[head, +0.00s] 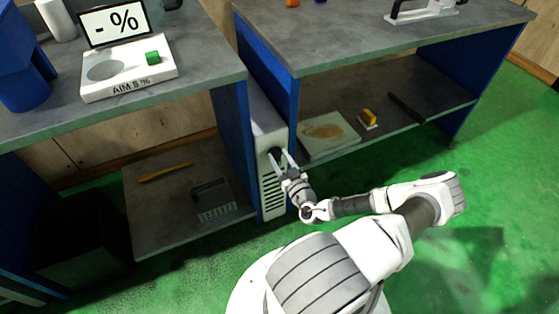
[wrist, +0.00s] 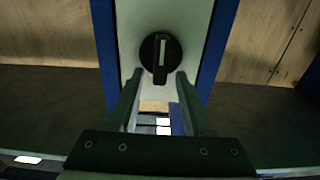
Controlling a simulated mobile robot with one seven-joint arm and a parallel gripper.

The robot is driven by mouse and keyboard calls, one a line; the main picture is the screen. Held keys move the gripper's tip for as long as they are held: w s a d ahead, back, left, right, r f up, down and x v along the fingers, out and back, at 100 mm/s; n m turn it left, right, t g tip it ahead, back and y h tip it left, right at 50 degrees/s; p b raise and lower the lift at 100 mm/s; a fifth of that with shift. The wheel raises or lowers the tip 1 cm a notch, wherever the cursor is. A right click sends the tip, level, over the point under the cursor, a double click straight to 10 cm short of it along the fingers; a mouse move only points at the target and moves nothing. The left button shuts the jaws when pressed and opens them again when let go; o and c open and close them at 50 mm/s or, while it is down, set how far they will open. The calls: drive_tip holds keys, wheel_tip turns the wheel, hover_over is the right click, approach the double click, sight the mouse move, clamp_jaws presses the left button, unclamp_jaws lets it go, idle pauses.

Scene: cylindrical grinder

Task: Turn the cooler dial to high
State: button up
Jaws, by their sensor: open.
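The cooler (head: 270,190) is a narrow white unit with dark vent slots, standing between the two benches. Its dial (wrist: 160,58) is a round black knob with a pale line on its face. In the wrist view the line stands close to upright. No setting marks are readable. In the head view the dial is mostly hidden behind my gripper (head: 280,157). My gripper also shows in the wrist view (wrist: 158,85), open, with its fingertips just below and to either side of the dial. I cannot tell whether they touch it. Nothing is between the fingers.
Blue bench panels (head: 236,145) stand close on both sides of the cooler. The left bench (head: 210,75) carries a white device with a green block and a "- %" display. The right lower shelf (head: 350,115) holds a board, a yellow item and a dark tool. Green floor is clear at right.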

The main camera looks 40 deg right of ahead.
drive_tip(key=s+d+r+p, duration=0.3)
drive_tip(key=s+d+r, duration=0.2)
drive_tip(key=s, duration=0.5)
wheel_tip(320, 180, up, 2)
drive_tip(key=shift+s+d+r, duration=0.2)
drive_tip(key=shift+r, duration=0.05)
